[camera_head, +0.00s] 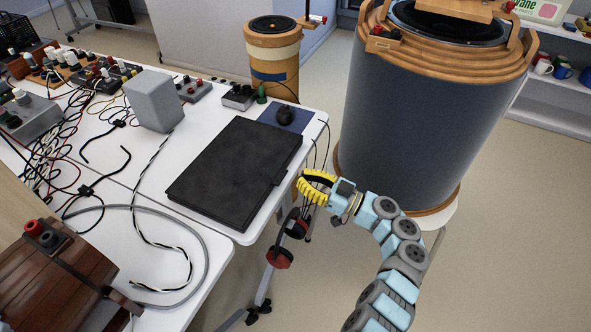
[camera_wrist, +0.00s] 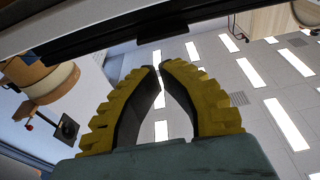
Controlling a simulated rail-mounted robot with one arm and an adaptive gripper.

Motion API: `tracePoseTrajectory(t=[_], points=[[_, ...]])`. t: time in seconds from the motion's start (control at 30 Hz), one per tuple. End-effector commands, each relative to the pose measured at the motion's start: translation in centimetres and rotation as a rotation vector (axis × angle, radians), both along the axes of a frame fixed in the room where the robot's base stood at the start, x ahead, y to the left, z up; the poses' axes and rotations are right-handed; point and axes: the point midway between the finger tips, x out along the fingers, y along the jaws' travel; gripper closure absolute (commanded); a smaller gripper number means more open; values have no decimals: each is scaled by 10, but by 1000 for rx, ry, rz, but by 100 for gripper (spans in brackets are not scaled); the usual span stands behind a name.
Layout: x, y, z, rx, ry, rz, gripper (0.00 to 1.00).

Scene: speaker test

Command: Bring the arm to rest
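My gripper (camera_head: 301,180) is at the right edge of the white table, close to the front right corner of a black flat case (camera_head: 235,172). Its yellow fingers bow outward and their tips come together, with at most a narrow gap. In the wrist view, my gripper (camera_wrist: 157,67) holds nothing between its fingers. My arm bends up from the bottom right of the head view, off the table. Whether the fingers touch the table edge is hard to tell.
A large grey drum (camera_head: 420,110) with wooden rims stands right behind my arm. A smaller wooden drum (camera_head: 273,62) stands behind the table. Cables, a grey box (camera_head: 154,101) and a brown wooden box (camera_head: 50,275) crowd the table's left. Floor at the lower right is clear.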

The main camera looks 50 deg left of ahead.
Motion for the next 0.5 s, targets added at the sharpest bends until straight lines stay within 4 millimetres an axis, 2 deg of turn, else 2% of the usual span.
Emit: tracePoseTrajectory(t=[0.3,0.5], points=[[13,-27,-25,-2,1,2,100],[16,-33,-29,0,-2,0,100]])
